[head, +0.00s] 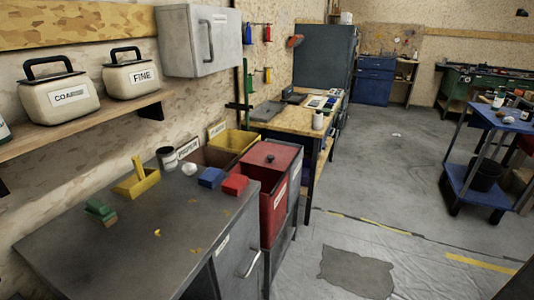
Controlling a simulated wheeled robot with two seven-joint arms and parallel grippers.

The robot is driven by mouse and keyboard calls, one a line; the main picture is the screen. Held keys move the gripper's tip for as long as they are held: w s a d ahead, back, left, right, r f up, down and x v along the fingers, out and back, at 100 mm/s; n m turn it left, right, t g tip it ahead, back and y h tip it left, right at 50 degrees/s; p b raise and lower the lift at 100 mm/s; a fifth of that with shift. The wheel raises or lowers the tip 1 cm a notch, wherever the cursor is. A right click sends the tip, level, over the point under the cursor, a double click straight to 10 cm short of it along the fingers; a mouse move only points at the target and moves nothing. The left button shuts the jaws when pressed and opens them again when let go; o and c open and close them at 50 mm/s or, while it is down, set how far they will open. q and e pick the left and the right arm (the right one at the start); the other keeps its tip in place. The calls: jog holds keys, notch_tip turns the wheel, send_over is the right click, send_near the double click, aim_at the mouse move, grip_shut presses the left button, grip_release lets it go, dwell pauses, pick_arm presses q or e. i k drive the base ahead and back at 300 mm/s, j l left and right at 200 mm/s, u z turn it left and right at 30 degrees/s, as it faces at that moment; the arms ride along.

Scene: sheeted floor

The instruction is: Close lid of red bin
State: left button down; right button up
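The red bin (279,205) stands at the right end of the grey counter, in the middle of the head view. Its front carries a white label. A red lid (268,157) with a small dark knob shows at its top. Neither of my grippers is in view, and nothing is seen touching the bin or lid.
The grey counter (130,240) holds a red block (235,184), a blue block (211,177), a yellow holder (137,182) and a green-topped brush (100,210). A yellow bin (235,140) and a brown bin (205,158) stand beside the red bin. Open floor (390,215) lies to the right.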

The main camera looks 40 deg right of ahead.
aim_at(270, 152)
jog(key=l+z, duration=0.1)
jog(key=z, duration=1.2)
